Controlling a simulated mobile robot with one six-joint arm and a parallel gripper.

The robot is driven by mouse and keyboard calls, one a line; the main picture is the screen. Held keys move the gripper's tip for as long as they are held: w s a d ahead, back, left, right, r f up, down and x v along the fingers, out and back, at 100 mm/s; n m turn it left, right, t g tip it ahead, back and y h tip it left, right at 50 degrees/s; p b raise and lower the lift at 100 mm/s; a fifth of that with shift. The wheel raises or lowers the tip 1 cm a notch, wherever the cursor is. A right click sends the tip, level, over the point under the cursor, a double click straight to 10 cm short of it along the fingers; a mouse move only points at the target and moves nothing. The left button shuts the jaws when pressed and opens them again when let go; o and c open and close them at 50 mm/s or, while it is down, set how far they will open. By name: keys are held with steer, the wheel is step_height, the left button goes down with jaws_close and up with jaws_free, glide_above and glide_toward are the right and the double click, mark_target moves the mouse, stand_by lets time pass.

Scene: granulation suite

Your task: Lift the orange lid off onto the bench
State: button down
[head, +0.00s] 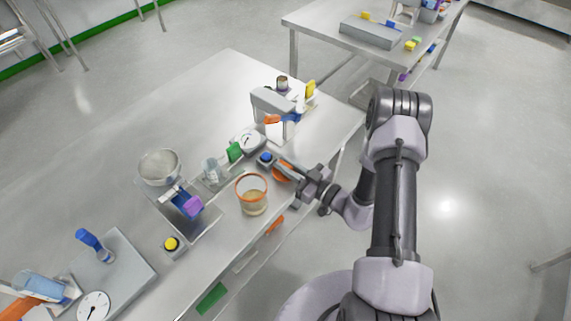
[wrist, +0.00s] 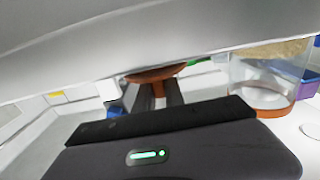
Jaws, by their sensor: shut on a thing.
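The orange lid (head: 283,173) is in my gripper (head: 298,178), to the right of the open container and apart from it. The wrist view shows the lid (wrist: 150,74) from close by, with its knob between my two fingertips (wrist: 158,98). My gripper is shut on that knob. The clear container (head: 253,206) has an orange rim and beige material in the bottom. It stands upright on the bench (head: 190,95) and also shows at the right of the wrist view (wrist: 258,73). I cannot tell whether the lid touches the bench.
A blue button box (head: 265,158) and a round dial (head: 249,141) stand just behind the lid. A bowl (head: 160,166) and a purple block (head: 193,206) are left of the container. A yellow button box (head: 171,244) is nearer the front. The bench's far left is clear.

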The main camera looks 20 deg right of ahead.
steer(key=shift+f, duration=0.2)
steer(key=c, duration=1.3)
jaws_free()
steer(key=shift+c, duration=0.2)
